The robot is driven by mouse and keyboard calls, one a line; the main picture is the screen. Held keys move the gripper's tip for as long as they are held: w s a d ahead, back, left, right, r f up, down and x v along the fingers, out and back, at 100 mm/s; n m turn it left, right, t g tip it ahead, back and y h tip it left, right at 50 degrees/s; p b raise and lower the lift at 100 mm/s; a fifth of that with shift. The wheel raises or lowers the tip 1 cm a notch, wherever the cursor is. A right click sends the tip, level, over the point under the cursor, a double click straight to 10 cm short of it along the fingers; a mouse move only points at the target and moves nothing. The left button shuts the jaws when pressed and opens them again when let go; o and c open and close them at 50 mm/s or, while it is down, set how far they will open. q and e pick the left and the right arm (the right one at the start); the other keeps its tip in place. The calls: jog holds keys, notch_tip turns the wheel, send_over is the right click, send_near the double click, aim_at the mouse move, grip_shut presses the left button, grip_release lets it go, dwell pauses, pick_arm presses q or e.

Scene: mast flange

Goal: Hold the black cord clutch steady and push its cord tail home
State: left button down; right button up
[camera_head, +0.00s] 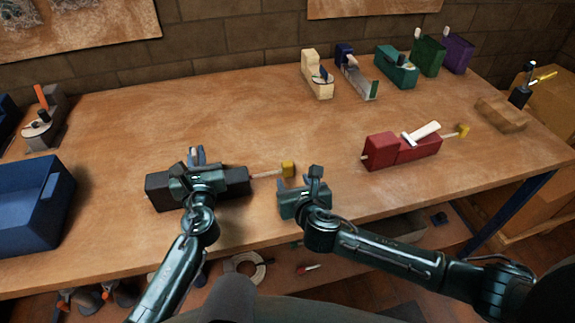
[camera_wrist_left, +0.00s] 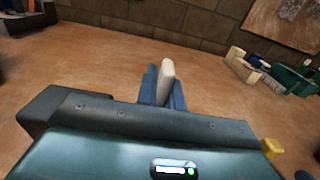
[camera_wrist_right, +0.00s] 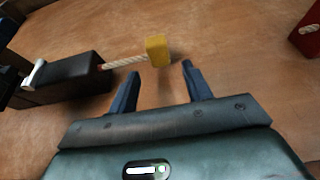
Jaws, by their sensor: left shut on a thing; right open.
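The black cord clutch (camera_head: 172,192) lies on the bench at front centre. Its pale cord (camera_head: 264,174) sticks out to the right and ends in a yellow block (camera_head: 288,168). My left gripper (camera_head: 197,156) is over the clutch and shut on it; in the left wrist view a white lever (camera_wrist_left: 167,80) stands between the blue fingers. The gripper hides the clutch's middle. My right gripper (camera_head: 299,178) is open and empty, close in front of the yellow block. In the right wrist view the block (camera_wrist_right: 157,51) shows just beyond the fingertips, apparently not touched.
A red clutch (camera_head: 385,151) with a white lever and yellow-ended cord lies to the right. Several other coloured clutches, including a teal one (camera_head: 397,68), stand at the back right. A blue bin (camera_head: 30,210) is at the left. The bench's middle is clear.

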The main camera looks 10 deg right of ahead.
aim_at(289, 169)
jog(key=w, duration=0.5)
jog(key=shift+a, duration=0.25)
jog(key=shift+x, duration=0.8)
jog(key=shift+c, duration=0.6)
grip_shut()
